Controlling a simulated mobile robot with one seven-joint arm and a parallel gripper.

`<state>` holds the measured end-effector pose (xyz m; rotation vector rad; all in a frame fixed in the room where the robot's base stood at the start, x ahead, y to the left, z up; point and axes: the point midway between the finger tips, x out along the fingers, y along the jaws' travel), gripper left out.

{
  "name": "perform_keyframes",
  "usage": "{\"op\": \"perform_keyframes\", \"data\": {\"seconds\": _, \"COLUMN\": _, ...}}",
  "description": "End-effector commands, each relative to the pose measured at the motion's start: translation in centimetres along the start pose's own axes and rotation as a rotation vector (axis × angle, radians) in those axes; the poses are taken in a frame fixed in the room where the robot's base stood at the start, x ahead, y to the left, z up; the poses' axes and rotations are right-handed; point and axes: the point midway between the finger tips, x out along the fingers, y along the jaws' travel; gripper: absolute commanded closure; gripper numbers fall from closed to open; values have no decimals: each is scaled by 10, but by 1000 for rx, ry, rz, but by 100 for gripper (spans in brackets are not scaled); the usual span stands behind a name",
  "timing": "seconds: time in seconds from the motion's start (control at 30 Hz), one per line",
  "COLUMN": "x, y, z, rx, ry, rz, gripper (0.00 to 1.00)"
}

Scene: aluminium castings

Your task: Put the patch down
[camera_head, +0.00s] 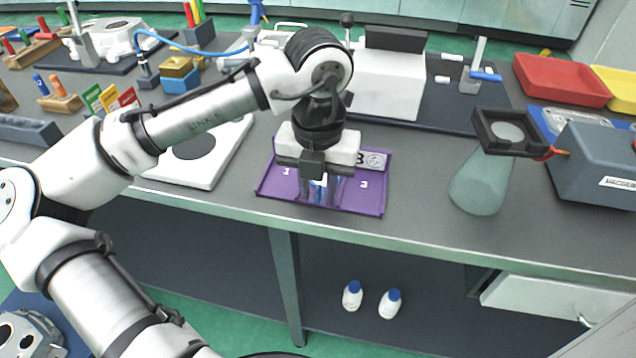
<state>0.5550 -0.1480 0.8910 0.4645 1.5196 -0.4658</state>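My gripper (320,192) points down over the front middle of a purple tray (273,190) on the bench. Its two fingers show with a gap, and something blue and whitish shows between them. I cannot tell whether they grip it or whether it is the patch. The tray has pale markings on its floor. A round grey patterned disc (375,161) lies at its back right, right of my gripper; I cannot tell if this is the patch. My gripper hides the tray's middle.
A white plate with a dark circle (195,146) lies left of the tray. A white box (390,85) stands behind. A glass flask (480,188) under a dark square frame (483,121) and a grey-blue vacuum unit (595,165) stand right. Bench front is clear.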

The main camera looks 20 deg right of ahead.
Motion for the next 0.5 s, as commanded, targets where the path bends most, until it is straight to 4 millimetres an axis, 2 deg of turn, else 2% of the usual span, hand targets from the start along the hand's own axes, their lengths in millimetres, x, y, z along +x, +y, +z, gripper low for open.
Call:
{"op": "perform_keyframes", "data": {"seconds": 0.17, "x": -2, "y": 0, "z": 0, "rx": -1, "ry": -1, "rz": 2, "gripper": 73}}
{"op": "perform_keyframes", "data": {"seconds": 0.27, "x": -11, "y": 0, "z": 1, "rx": 0, "ry": -2, "rz": 0, "gripper": 73}}
{"op": "perform_keyframes", "data": {"seconds": 0.5, "x": -62, "y": -1, "z": 1, "rx": 1, "ry": -3, "rz": -2, "gripper": 73}}
